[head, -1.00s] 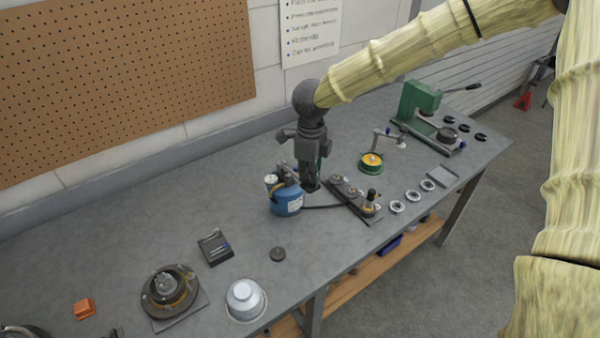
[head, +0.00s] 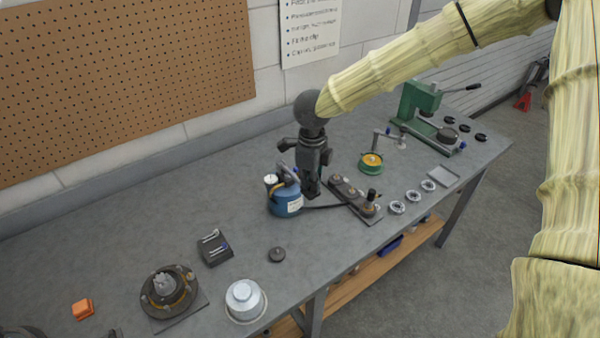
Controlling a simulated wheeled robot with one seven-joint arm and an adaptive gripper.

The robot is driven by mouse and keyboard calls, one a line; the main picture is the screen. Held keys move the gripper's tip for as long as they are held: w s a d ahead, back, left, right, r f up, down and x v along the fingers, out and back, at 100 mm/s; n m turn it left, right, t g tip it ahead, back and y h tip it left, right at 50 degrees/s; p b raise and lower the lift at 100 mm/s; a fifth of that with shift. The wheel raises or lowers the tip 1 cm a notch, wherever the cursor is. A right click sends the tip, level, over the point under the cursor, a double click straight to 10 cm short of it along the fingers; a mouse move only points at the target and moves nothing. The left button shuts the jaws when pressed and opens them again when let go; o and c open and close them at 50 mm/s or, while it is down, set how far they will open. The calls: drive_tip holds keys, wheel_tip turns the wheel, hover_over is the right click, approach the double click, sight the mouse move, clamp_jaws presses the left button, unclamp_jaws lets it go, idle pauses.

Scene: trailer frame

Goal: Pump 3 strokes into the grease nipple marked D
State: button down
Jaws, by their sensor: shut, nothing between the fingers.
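My gripper (head: 312,190) points down just right of a blue grease pump (head: 287,203) with a lever and gauge on top. The gripper is shut with nothing in it, and its tips are close beside the pump; whether they touch it I cannot tell. A black hose (head: 325,206) runs from the pump to a dark block (head: 352,196) carrying several nipples. A dark upright coupler (head: 371,196) stands at the block's near right end. The letters on the nipples are too small to read, so I cannot tell which is D.
Several metal rings (head: 412,195) and a grey tray (head: 443,176) lie right of the block. A green press (head: 417,110) and a green-yellow tin (head: 371,163) stand behind. A hub (head: 168,290), silver bowl (head: 246,300) and black puck (head: 277,254) lie at front left.

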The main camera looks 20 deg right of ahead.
drive_tip(key=shift+f, duration=0.3)
drive_tip(key=shift+f, duration=1.05)
drive_tip(key=r+p, duration=0.7)
drive_tip(key=shift+w+a, duration=0.15)
drive_tip(key=shift+w, duration=0.25)
drive_tip(key=shift+f, duration=0.1)
idle(0.5)
drive_tip(key=shift+s+f+b, duration=0.25)
drive_tip(key=shift+f+b, duration=0.1)
drive_tip(key=shift+f, duration=0.85)
